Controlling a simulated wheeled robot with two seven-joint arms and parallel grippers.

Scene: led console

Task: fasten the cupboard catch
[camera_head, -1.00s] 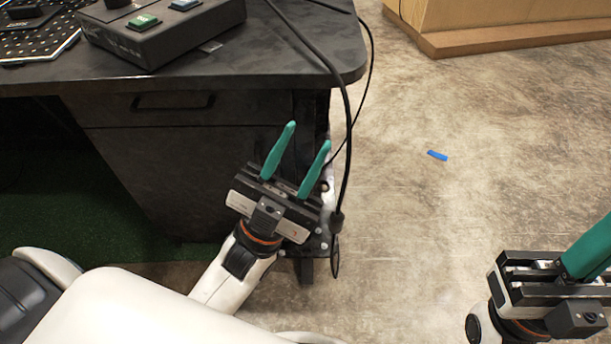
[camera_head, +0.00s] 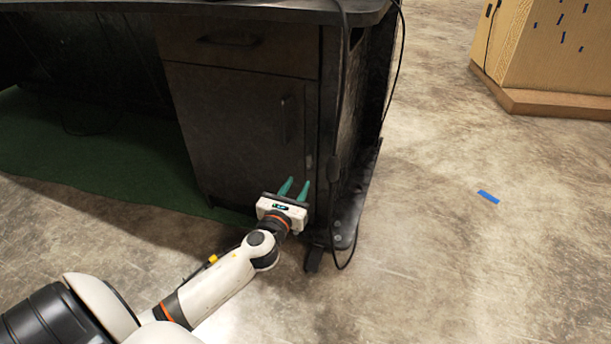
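The dark cupboard door (camera_head: 225,130) is under the desk and looks closed. A vertical handle (camera_head: 285,120) is near its right edge. A small pale fitting (camera_head: 309,163) sits on the frame just right of the door; it may be the catch, but it is too small to tell its state. My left gripper (camera_head: 296,184) is in front of the lower right of the door, just below that fitting. Its two green fingers are apart, point up, and hold nothing. I cannot tell whether they touch the door. My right gripper is not in view.
A drawer (camera_head: 240,42) is above the door, under the desk top (camera_head: 230,5). A black cable (camera_head: 333,150) hangs down the desk's right side, close to my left gripper. A blue strip (camera_head: 488,197) lies on the open floor at right.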

